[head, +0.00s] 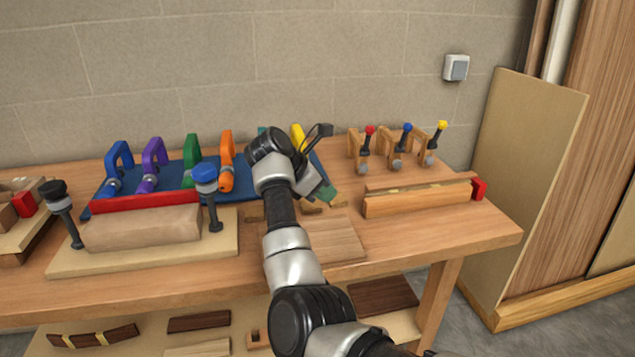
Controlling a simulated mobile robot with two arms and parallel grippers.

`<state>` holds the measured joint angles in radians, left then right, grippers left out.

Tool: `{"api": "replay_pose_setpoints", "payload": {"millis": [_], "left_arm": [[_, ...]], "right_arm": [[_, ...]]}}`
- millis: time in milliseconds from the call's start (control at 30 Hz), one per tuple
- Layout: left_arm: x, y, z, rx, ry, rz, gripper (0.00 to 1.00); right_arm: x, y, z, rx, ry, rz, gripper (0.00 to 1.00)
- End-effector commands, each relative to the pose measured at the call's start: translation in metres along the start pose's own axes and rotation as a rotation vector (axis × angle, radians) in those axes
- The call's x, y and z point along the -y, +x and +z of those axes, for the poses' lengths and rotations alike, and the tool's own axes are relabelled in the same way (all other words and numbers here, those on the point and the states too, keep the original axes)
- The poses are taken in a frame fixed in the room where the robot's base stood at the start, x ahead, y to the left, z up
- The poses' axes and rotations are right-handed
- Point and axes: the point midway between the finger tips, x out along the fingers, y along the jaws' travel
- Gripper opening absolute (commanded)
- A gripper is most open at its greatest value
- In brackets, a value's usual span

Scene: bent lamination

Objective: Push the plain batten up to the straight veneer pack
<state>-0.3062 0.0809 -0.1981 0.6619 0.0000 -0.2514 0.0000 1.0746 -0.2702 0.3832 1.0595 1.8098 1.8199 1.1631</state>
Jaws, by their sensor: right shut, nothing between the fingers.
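A long, plain wooden batten (418,203) lies along the right part of the bench. A thin straight strip with pale bands, apparently the veneer pack (400,189), shows just behind its top edge. The batten hides most of the strip, and I cannot tell whether the two touch. A red block (479,188) sits at their right end. My right gripper (328,194) is shut and empty, low over the bench left of the batten and apart from it. My left gripper is out of view.
Coloured clamps (193,160) stand on a blue mat behind my arm. Three wooden clamps (394,155) stand behind the batten. A bending form (140,228) with two upright clamps fills the left. A flat wooden board (335,240) lies beside my forearm. The front right bench top is clear.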

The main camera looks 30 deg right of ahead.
Motion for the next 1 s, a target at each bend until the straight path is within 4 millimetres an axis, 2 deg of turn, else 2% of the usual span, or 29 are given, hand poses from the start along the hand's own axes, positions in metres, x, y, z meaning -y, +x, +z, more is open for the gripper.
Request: {"api": "replay_pose_setpoints", "payload": {"millis": [33,200,400,1000], "left_arm": [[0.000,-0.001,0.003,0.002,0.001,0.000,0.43],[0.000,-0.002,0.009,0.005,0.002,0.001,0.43],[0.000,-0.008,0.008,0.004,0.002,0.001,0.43],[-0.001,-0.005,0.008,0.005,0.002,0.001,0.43]], "right_arm": [[0.001,0.013,0.001,0.003,0.001,-0.004,0.00],[0.001,0.048,0.001,0.004,-0.001,-0.003,0.00],[0.000,0.066,0.023,0.003,0.002,0.000,0.00],[0.000,0.077,0.030,0.001,0.002,0.002,0.00]]}}
